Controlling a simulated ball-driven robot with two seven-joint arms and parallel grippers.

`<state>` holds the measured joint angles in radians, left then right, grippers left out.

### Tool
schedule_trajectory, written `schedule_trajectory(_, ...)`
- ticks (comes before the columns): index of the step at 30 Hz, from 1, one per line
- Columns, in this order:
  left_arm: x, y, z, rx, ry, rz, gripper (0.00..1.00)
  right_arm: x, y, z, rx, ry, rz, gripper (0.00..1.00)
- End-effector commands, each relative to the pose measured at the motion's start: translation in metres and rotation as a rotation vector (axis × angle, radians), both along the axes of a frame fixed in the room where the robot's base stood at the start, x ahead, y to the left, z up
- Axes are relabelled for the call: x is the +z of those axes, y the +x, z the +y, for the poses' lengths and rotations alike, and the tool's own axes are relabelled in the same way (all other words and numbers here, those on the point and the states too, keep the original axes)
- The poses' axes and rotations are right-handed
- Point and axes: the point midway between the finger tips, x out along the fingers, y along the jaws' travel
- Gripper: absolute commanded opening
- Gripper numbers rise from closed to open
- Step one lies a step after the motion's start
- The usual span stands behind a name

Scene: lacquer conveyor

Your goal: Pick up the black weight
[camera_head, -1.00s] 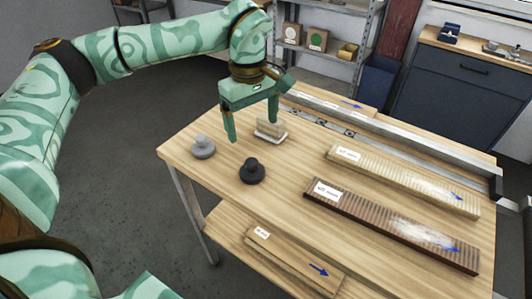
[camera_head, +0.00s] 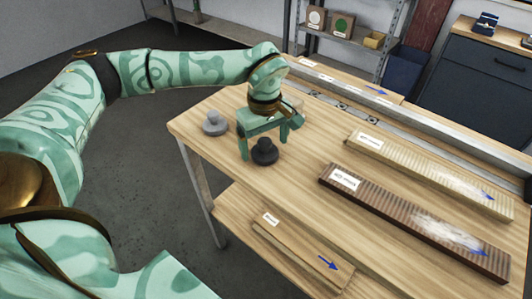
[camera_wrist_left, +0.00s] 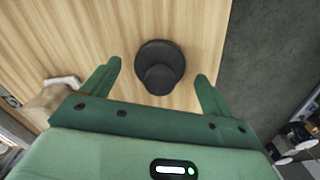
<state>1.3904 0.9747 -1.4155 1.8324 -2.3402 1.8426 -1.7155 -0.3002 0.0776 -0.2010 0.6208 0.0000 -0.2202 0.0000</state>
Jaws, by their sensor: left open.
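The black weight (camera_head: 264,152) is a round, stepped disc with a knob, upright on the wooden table near its left side. In the left wrist view the black weight (camera_wrist_left: 159,66) lies between and slightly beyond my two fingertips. My left gripper (camera_head: 264,146) is open, with its fingers pointing down around the weight; it also shows in the left wrist view (camera_wrist_left: 157,75). I see no clear contact between fingers and weight. My right gripper is not in view.
A grey weight (camera_head: 215,124) stands to the left of the gripper. A dark ribbed board (camera_head: 400,217) and a pale ribbed board (camera_head: 430,173) lie to the right. A metal rail (camera_head: 430,133) runs along the back. A lower shelf (camera_head: 238,215) holds another board.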

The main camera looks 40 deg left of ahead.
Motion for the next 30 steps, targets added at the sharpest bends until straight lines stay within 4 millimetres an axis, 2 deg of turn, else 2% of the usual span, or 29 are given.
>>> schedule_trajectory(1, -0.013, 0.0, 0.0, 0.0, 0.0, 0.005, 0.86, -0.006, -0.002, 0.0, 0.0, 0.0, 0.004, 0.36)
schedule_trajectory(3, -0.019, 0.0, 0.0, -0.001, 0.001, 0.002, 0.86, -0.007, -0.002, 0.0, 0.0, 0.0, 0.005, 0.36)
schedule_trajectory(9, -0.018, 0.0, 0.0, -0.001, 0.001, -0.001, 0.86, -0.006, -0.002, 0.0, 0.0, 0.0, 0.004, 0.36)
schedule_trajectory(11, -0.017, 0.0, 0.0, -0.001, 0.001, -0.001, 0.73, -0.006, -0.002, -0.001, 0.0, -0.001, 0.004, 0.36)
schedule_trajectory(16, -0.017, 0.0, 0.0, -0.001, 0.001, 0.0, 0.25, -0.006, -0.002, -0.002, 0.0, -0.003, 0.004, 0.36)
schedule_trajectory(25, -0.015, 0.0, 0.0, -0.001, 0.0, -0.002, 0.24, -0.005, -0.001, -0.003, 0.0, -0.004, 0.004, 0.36)
schedule_trajectory(30, 0.002, 0.001, 0.0, 0.0, -0.001, -0.004, 0.24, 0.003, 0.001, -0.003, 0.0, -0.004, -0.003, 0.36)
